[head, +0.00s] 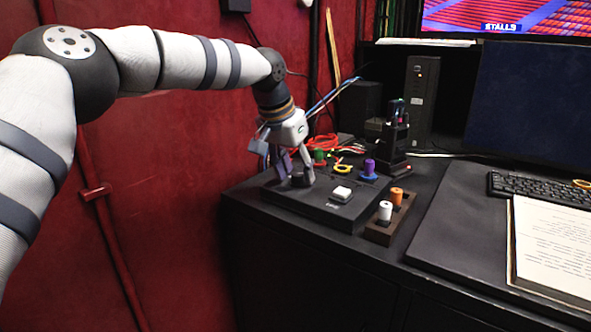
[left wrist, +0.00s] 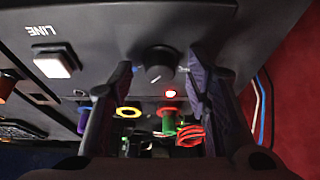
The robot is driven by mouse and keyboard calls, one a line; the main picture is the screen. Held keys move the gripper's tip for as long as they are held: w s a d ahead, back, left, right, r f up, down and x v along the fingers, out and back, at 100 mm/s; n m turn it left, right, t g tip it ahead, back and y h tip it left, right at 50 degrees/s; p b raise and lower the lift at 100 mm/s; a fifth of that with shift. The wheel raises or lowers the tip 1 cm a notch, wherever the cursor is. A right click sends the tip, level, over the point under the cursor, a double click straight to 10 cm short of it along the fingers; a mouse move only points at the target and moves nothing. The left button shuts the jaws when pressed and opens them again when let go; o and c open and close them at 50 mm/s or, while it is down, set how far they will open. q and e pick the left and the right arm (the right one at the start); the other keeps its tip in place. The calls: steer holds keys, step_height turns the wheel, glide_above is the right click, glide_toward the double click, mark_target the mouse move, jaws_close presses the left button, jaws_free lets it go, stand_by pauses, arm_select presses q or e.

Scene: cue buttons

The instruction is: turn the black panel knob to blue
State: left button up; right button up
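The black panel (head: 315,208) lies on the dark desk in the head view, with a white square button on it. The black knob (left wrist: 157,62) shows in the left wrist view, with a pale mark on its edge; in the head view it is small and dark (head: 298,180). My left gripper (head: 294,179) points down at the panel over the knob. In the left wrist view its two fingers (left wrist: 160,68) are spread, one on each side of the knob, with gaps visible. I cannot tell whether either finger touches it. My right gripper is not in view.
The white button (left wrist: 56,61), by the word LINE, is beside the knob. A small rack (head: 380,230) with orange and white pegs stands at the panel's right. Green (head: 319,157) and purple (head: 369,168) pegs and a yellow ring (head: 342,169) are behind. A red wall is at left.

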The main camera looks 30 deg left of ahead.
arm_select(q)
jaws_close()
steer(key=shift+a+r+m+h, duration=0.15)
steer(key=shift+m+h, duration=0.15)
steer(key=shift+m, duration=0.5)
steer(key=shift+w+f+m+g+h, duration=0.1)
steer(key=shift+f+m+g+h, duration=0.2)
steer(key=shift+m, duration=0.7)
steer(key=shift+r+m, duration=0.15)
steer(key=shift+m, duration=0.35)
steer(key=shift+o, duration=0.3)
jaws_free()
steer(key=shift+r, duration=0.1)
